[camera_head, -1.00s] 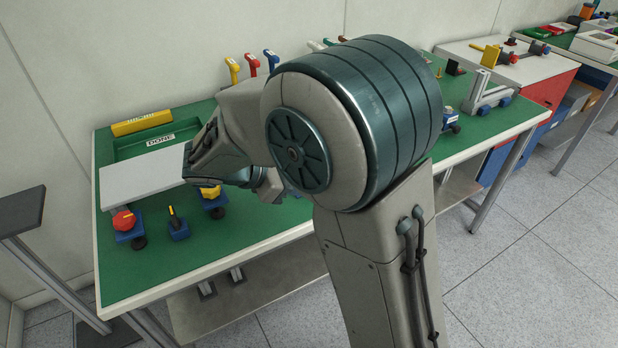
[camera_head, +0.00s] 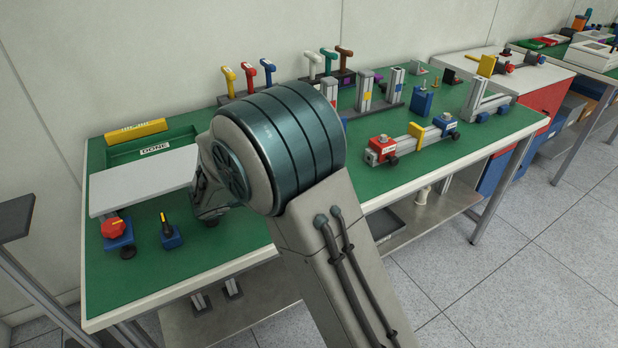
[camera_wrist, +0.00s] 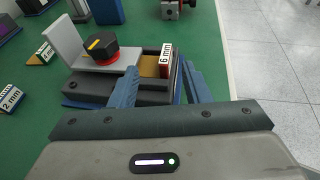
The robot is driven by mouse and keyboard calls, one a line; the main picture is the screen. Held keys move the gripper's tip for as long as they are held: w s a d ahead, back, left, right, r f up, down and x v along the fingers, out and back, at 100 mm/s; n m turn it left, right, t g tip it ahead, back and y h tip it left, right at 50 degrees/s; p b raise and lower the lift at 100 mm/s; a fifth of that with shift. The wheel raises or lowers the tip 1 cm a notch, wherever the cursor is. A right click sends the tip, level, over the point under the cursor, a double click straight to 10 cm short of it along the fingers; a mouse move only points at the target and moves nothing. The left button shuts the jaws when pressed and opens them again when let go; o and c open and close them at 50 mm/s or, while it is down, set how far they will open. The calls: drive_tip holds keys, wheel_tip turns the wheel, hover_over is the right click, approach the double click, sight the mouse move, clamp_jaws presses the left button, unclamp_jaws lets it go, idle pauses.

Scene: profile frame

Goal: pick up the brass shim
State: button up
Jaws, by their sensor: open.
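In the wrist view, a brass-coloured block (camera_wrist: 151,72), which looks like the brass shim, sits in a dark fixture (camera_wrist: 95,86) behind a white "6 mm" label (camera_wrist: 166,59). My gripper (camera_wrist: 160,68) is open, its two blue-grey fingers on either side of the brass block and label. I cannot tell whether a finger touches them. The fixture also carries a black knob with a yellow mark on a red collar (camera_wrist: 101,47), beside a grey upright plate (camera_wrist: 66,38).
Labels "4 mm" (camera_wrist: 41,54) and "2 mm" (camera_wrist: 10,99) stand left in the wrist view. In the head view, a grey plate (camera_head: 140,182), a green "DONE" tray (camera_head: 120,157), a red-knobbed fixture (camera_head: 118,232) and a blue yellow-marked piece (camera_head: 170,233) are nearby. The front-left green tabletop (camera_head: 150,285) is clear.

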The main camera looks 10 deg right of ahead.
drive_tip(key=x, duration=0.4)
drive_tip(key=shift+s+d+r, duration=0.2)
drive_tip(key=shift+d, duration=0.15)
drive_tip(key=shift+w+d+f, duration=0.1)
drive_tip(key=shift+w+d, duration=0.15)
drive_tip(key=shift+d, duration=0.05)
clamp_jaws()
